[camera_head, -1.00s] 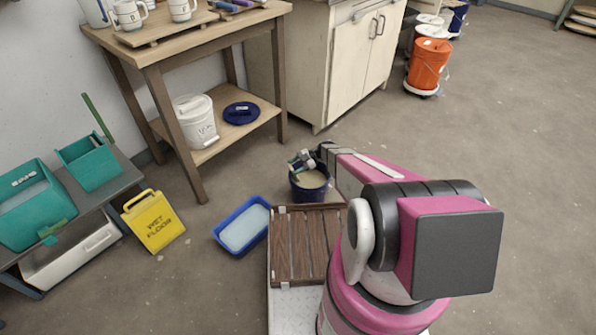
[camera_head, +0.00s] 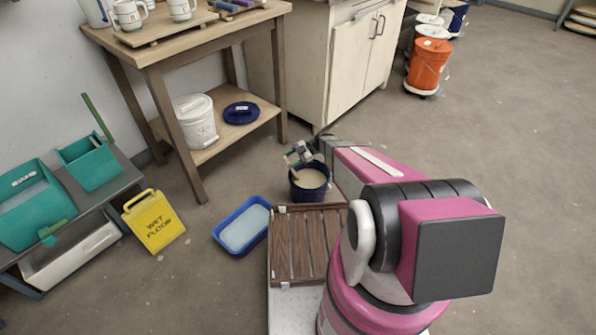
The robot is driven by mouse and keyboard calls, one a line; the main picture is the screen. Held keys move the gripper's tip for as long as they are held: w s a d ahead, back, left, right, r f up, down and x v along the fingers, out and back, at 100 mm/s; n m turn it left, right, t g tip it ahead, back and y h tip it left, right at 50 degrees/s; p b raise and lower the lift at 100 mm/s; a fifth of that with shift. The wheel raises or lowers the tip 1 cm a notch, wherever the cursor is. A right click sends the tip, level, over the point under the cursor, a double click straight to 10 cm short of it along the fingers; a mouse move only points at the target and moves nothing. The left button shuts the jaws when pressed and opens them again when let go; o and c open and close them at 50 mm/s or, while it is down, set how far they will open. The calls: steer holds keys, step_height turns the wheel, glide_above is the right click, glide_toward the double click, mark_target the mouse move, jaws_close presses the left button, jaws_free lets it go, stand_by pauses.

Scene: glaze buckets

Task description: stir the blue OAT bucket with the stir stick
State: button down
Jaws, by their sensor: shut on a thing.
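A dark blue bucket (camera_head: 308,192) with cream-coloured glaze (camera_head: 308,178) inside stands on the floor just beyond the slatted wooden deck. No label on it can be read from here. My gripper (camera_head: 293,157) is above the bucket's back left rim, at the end of my pink arm. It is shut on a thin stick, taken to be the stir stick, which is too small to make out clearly. I cannot tell whether the stick's lower end is in the glaze.
A blue tray of pale liquid (camera_head: 243,228) lies left of the bucket. A wooden table (camera_head: 168,50) and a cream cabinet (camera_head: 331,65) stand behind. An orange bucket (camera_head: 428,66) is at the back right. The right floor is clear.

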steer(key=shift+s+a+r, duration=0.35)
steer(key=shift+s+r, duration=0.1)
steer(key=shift+r, duration=0.9)
steer(key=shift+s+a+r, duration=0.3)
steer(key=shift+s+r, duration=0.2)
steer(key=shift+r, duration=0.85)
steer(key=shift+s+a+r, duration=0.35)
steer(key=shift+s+r, duration=0.1)
steer(key=shift+r, duration=0.9)
steer(key=shift+r, duration=0.1)
steer(key=shift+r, duration=2.45)
